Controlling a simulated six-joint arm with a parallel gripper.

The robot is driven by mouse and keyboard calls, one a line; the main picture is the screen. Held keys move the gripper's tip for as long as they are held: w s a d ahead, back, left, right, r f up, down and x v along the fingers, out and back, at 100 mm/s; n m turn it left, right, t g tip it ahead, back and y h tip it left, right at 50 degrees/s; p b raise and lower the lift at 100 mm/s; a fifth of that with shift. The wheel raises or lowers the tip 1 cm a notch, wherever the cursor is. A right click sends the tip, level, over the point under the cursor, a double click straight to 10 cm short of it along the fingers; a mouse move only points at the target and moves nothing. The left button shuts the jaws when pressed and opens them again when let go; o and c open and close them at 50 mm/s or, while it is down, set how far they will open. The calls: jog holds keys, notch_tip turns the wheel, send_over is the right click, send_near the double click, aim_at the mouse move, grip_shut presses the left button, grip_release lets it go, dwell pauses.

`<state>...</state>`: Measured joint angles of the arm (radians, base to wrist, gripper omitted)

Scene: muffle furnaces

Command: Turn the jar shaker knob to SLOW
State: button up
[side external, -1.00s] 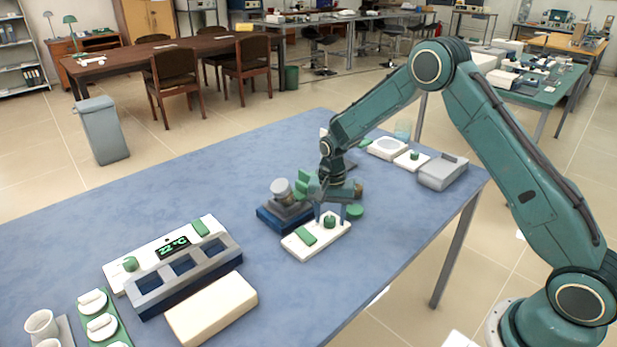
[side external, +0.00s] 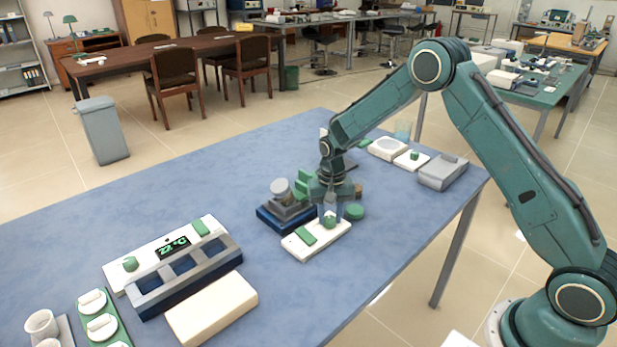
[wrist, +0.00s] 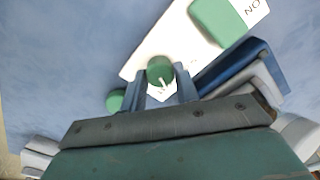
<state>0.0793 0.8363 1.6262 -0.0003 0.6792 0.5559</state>
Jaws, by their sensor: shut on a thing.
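The jar shaker's white control panel (side external: 297,246) lies on the blue table, with a green rocker switch (side external: 306,236) and a round green knob (side external: 330,222). My gripper (side external: 330,211) points down over the panel, its two blue-grey fingers shut on the knob's sides. In the wrist view the knob (wrist: 159,68) sits between the fingertips, and its white pointer line is aimed towards the gripper body. Part of a printed label shows just beyond the pointer, mostly hidden by my gripper. The switch (wrist: 217,20) has "ON" printed beside it.
The shaker's dark blue base (side external: 275,222) with a grey jar (side external: 281,188) stands close behind the panel. A green round lid (side external: 354,212) lies just right of my gripper. A heating block (side external: 190,270) with a display stands at left. The table's front right is clear.

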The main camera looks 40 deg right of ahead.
aim_at(330, 218)
jog(key=n, duration=1.2)
jog(key=shift+n, duration=0.3)
dwell(0.3)
jog(key=o, duration=1)
jog(key=shift+c, duration=0.2)
jog(key=shift+r, duration=0.1)
notch_tip(330, 218, up, 14)
